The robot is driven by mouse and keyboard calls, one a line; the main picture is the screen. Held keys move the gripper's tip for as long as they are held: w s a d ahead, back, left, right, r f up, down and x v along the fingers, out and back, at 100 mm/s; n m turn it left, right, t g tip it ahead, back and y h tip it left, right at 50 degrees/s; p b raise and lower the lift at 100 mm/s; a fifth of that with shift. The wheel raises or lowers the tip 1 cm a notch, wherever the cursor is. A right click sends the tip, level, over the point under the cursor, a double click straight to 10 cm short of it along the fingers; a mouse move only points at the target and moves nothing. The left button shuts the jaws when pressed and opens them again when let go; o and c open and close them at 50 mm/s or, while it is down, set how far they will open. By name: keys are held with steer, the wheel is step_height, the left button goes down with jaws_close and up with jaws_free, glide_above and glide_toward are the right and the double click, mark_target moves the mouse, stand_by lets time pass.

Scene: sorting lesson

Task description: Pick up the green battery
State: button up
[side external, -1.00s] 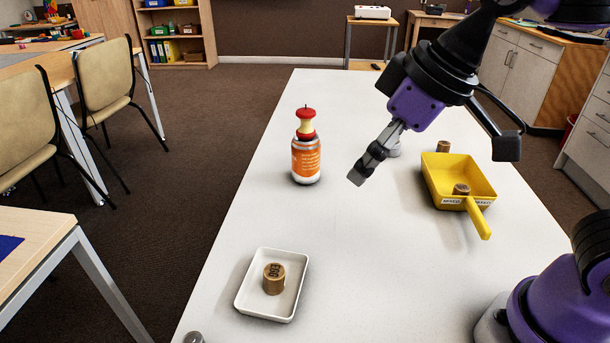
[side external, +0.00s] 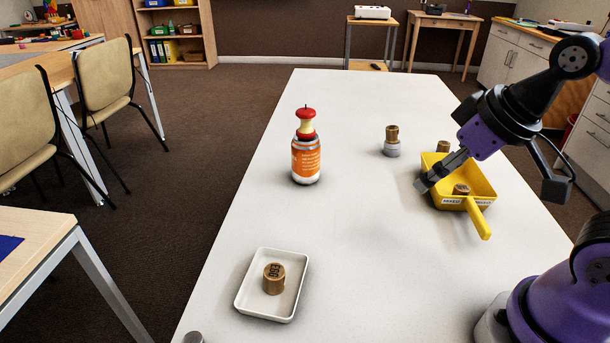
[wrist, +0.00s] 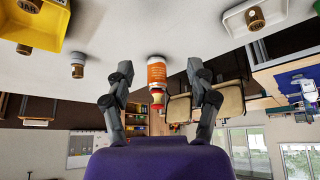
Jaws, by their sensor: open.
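I see no green battery in either view. My gripper (side external: 424,184) is in front of the left rim of the yellow scoop (side external: 484,178) in the side view; whether it touches the rim I cannot tell. In the wrist view my gripper (wrist: 160,72) has its two fingers wide apart, with nothing held between them. A brown lettered cylinder (side external: 461,189) lies in the scoop, and another brown cylinder (side external: 443,146) shows behind it. A third brown cylinder (side external: 392,134) stands on a small grey-white base (side external: 391,150).
An orange-labelled jar (side external: 306,162) with a red-and-cream apple core (side external: 305,124) on top stands left of centre. A white tray (side external: 250,306) near the front holds a brown cylinder (side external: 273,279). A grey object (side external: 193,338) is cut off at the bottom edge. The middle of the table is clear.

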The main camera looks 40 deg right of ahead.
steer(key=w+a+r+n+g+y, duration=0.1)
steer(key=w+a+r+g, duration=0.1)
steer(key=w+a+r, duration=0.35)
steer(key=n+g+h, duration=0.1)
steer(key=n+g, duration=0.3)
glide_above(193, 341)
steer(key=f, duration=1.5)
steer(key=shift+w+d+f, duration=0.2)
steer(key=shift+w+f, duration=0.1)
steer(key=shift+f, duration=0.1)
steer(key=f, duration=0.5)
steer(key=shift+s+a+f, duration=0.2)
steer(key=shift+s+f, duration=0.1)
jaws_close()
